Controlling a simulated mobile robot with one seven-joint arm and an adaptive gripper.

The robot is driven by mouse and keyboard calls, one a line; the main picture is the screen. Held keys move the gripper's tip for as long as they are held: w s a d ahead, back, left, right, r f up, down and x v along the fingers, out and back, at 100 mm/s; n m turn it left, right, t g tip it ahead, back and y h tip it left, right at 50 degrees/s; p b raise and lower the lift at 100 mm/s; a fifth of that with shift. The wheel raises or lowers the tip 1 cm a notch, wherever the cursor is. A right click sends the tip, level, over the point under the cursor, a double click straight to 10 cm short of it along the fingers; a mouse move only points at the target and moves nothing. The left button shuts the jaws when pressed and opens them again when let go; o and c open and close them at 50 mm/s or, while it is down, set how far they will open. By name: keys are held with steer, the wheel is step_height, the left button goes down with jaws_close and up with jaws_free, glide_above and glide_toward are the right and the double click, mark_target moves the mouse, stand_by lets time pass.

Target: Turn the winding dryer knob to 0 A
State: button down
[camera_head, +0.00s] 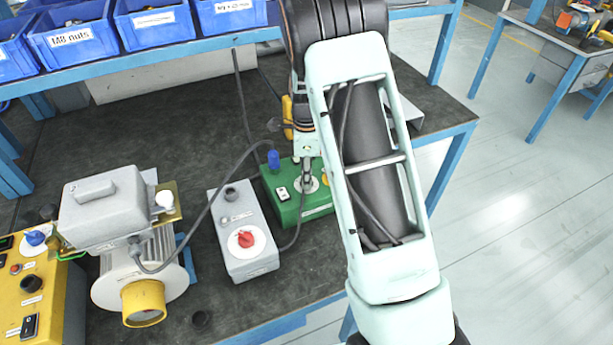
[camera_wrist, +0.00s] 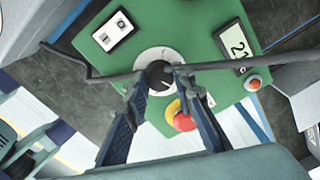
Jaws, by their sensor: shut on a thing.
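A green box (camera_head: 288,213) stands on the bench and also fills the middle of the wrist view (camera_wrist: 195,30). It has a black knob (camera_wrist: 158,73) on a round white dial (camera_wrist: 143,60). A display (camera_wrist: 237,45) on it shows digits like 21, cut by a cable. No name label is readable, so I cannot confirm it is the winding dryer. My gripper (camera_wrist: 164,77) points down at the dial with its fingertips on either side of the knob, shut on it. The dial marks and the knob's pointer are too small or hidden to read.
A cable (camera_wrist: 110,77) crosses the dial close to my fingertips. The green box carries a red button (camera_wrist: 183,118) and a white switch (camera_wrist: 112,33). Blue bins (camera_head: 73,37) line the back.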

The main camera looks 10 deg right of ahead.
steer(key=n+b, duration=0.1)
steer(key=n, duration=0.3)
steer(key=shift+f+n, duration=0.1)
steer(key=shift+n, duration=0.3)
steer(key=n+b, duration=0.1)
steer(key=n, duration=0.4)
steer(key=n+b, duration=0.1)
steer(key=n, duration=0.9)
steer(key=shift+b, duration=0.4)
steer(key=n, duration=0.5)
steer(key=shift+n, duration=0.4)
steer(key=n+p, duration=0.1)
steer(key=n, duration=0.3)
steer(key=shift+n, duration=0.3)
steer(key=n+p, duration=0.1)
steer(key=n, duration=0.4)
steer(key=shift+r+p, duration=0.2)
steer(key=shift+p, duration=0.1)
steer(key=n+p, duration=0.1)
steer(key=n, duration=0.4)
steer(key=shift+p, duration=0.35)
steer(key=shift+f, duration=0.1)
